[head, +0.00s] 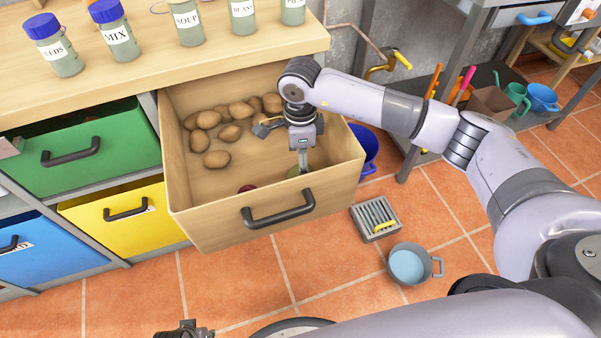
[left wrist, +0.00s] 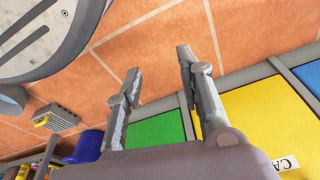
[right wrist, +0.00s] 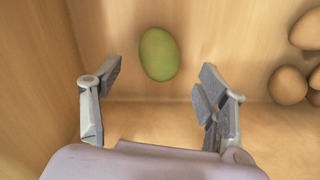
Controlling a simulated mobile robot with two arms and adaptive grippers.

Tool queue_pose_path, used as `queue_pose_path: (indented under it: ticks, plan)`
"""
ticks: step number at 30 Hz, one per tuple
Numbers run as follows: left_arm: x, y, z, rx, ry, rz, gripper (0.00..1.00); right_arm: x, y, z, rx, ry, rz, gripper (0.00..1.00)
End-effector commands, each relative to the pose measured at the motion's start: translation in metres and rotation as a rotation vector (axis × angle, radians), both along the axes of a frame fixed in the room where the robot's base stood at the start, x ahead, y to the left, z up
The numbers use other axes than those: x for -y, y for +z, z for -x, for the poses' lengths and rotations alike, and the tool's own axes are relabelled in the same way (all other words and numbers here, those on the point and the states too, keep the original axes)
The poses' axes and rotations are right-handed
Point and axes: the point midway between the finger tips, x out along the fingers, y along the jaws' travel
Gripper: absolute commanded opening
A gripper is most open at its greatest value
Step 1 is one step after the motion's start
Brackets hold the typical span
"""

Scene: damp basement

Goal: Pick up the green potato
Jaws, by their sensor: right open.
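The green potato (right wrist: 159,54) is a smooth green oval lying on the floor of the open wooden drawer, near its side wall. In the head view it shows only partly (head: 293,172), beside and behind my right gripper (head: 303,165). My right gripper reaches down into the drawer. In the right wrist view its fingers (right wrist: 160,75) are open and empty, with the potato just beyond the tips, roughly centred in the gap. My left gripper (left wrist: 159,64) is open and empty, away from the drawer; part of it shows at the bottom of the head view (head: 183,330).
The drawer (head: 180,200) has raised walls around the gripper. Several brown potatoes (head: 217,159) lie at its back left, and a dark red round thing (head: 247,188) near the front. A grey pot (head: 405,266) and a drain grate (head: 375,218) are on the tiled floor.

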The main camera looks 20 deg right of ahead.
Motion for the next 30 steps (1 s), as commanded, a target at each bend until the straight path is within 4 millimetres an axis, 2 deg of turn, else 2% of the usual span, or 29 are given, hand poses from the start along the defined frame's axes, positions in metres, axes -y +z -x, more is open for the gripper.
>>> queue_pose_path:
  ticks: [5, 10, 14, 18, 30]
  plan:
    - [0.0, 0.001, 0.0, -0.005, 0.0, -0.002, 0.35, -0.001, -0.02, 0.001, -0.004, 0.001, -0.001, 0.68]
    - [0.001, 0.01, -0.005, 0.006, 0.001, 0.001, 0.35, -0.001, -0.046, 0.001, -0.003, 0.0, -0.001, 0.68]
    - [0.001, 0.018, -0.008, 0.014, 0.002, 0.002, 0.35, -0.001, -0.051, 0.0, -0.001, 0.001, 0.0, 0.68]
    - [0.001, 0.017, -0.006, 0.011, 0.002, 0.002, 0.35, -0.001, -0.05, 0.0, -0.001, 0.001, 0.0, 0.68]
    - [0.0, 0.014, 0.0, -0.001, 0.002, 0.0, 0.35, -0.001, -0.05, 0.0, -0.001, 0.001, 0.0, 0.41]
